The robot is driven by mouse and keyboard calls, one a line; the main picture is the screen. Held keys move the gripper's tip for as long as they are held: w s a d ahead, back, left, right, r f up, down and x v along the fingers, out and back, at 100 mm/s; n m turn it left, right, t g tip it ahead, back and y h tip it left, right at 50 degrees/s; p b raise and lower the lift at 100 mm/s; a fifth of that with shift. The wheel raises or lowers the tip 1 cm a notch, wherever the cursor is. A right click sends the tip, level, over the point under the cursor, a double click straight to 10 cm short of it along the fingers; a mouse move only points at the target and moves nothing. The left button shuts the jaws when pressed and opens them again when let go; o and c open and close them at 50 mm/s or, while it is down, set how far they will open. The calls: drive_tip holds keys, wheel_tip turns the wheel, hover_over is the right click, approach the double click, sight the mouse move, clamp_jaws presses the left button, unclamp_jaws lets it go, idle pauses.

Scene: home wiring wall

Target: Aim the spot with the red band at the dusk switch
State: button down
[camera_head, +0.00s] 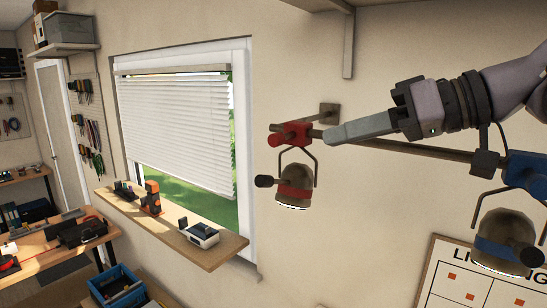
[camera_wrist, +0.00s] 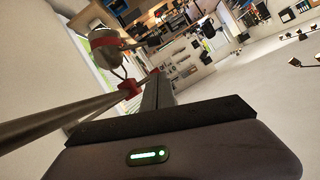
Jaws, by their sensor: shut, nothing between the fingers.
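The spot with the red band (camera_head: 295,186) hangs in a fork bracket below a red clamp (camera_head: 291,134) on the wall rail. Its lit opening faces down, and a black knob sticks out to its left. My gripper (camera_head: 332,136) is shut and empty, just right of the red clamp and above the spot. In the wrist view my gripper's fingers (camera_wrist: 156,92) point toward the clamp (camera_wrist: 130,89), with the spot (camera_wrist: 104,48) beyond. I cannot tell whether they touch the clamp. Small devices stand on the windowsill; which one is the dusk switch I cannot tell.
A spot with a blue band (camera_head: 505,238) hangs from a blue clamp further right on the rail (camera_head: 420,148). The windowsill (camera_head: 165,232) holds an orange device (camera_head: 152,198) and a white-and-dark device (camera_head: 201,235). A framed chart (camera_head: 455,278) is on the wall below.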

sight(285, 183)
drive_tip(key=w+a+f+p, duration=0.1)
drive_tip(key=w+a+f, duration=0.2)
drive_tip(key=a+f, duration=0.3)
drive_tip(key=shift+w+a+f, duration=0.2)
drive_tip(key=shift+w+a, duration=0.2)
drive_tip(key=shift+a, duration=0.7)
drive_tip(key=shift+w, duration=0.1)
drive_tip(key=shift+n+t+h, duration=0.4)
drive_tip(key=shift+n, duration=0.5)
drive_tip(key=f+b, duration=0.1)
drive_tip(key=b, duration=0.3)
drive_tip(key=s+a+f+b, duration=0.1)
drive_tip(key=f+b, duration=0.1)
drive_tip(key=b, duration=0.2)
drive_tip(key=f+b, duration=0.2)
drive_tip(key=b, duration=0.2)
drive_tip(key=shift+s+a+f+b, duration=0.15)
drive_tip(key=shift+s+f+b, duration=0.05)
drive_tip(key=shift+s+b, duration=0.15)
drive_tip(key=shift+r, duration=0.1)
